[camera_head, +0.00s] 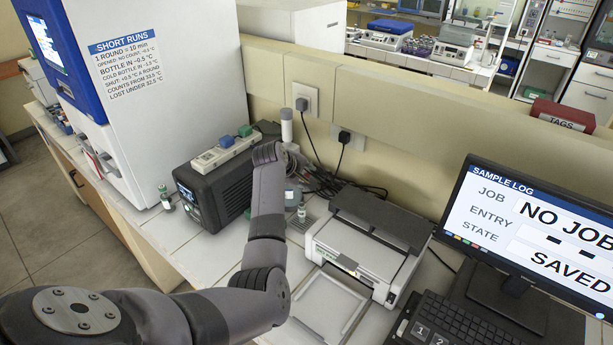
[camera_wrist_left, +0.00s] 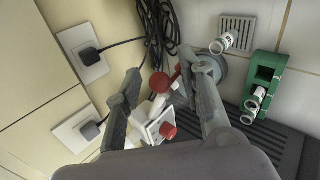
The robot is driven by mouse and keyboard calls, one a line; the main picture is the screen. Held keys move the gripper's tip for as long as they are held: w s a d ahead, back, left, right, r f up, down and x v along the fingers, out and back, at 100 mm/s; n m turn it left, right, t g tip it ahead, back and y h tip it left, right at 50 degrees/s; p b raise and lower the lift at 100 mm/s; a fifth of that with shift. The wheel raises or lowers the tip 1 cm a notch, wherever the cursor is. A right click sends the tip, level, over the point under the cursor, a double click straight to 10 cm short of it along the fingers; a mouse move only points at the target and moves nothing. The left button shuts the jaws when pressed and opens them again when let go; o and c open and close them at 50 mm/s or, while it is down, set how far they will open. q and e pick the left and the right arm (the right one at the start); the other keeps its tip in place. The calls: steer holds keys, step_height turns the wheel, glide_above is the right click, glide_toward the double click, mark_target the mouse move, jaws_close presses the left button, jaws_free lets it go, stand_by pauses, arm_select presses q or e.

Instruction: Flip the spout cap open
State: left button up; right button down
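My left gripper (camera_wrist_left: 160,70) is open in the left wrist view, one finger on each side. A round red cap or knob (camera_wrist_left: 160,83) on a short red stem shows between its fingertips, apart from both fingers as far as I can tell. A second red knob (camera_wrist_left: 168,130) sits on a white part (camera_wrist_left: 155,122) lower between the fingers. I cannot tell which red part is the spout cap, or whether it is shut. In the head view my left wrist and forearm hide most of this spot; a white upright cylinder (camera_head: 286,126) shows beyond. My right gripper is not in view.
A black instrument (camera_head: 225,175) stands left of my forearm, a printer-like device (camera_head: 370,240) right of it. A green rack (camera_wrist_left: 264,68), wall plugs and cables are close by.

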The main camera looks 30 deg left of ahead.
arm_select(q)
steer(key=v, duration=1.2)
stand_by(0.6)
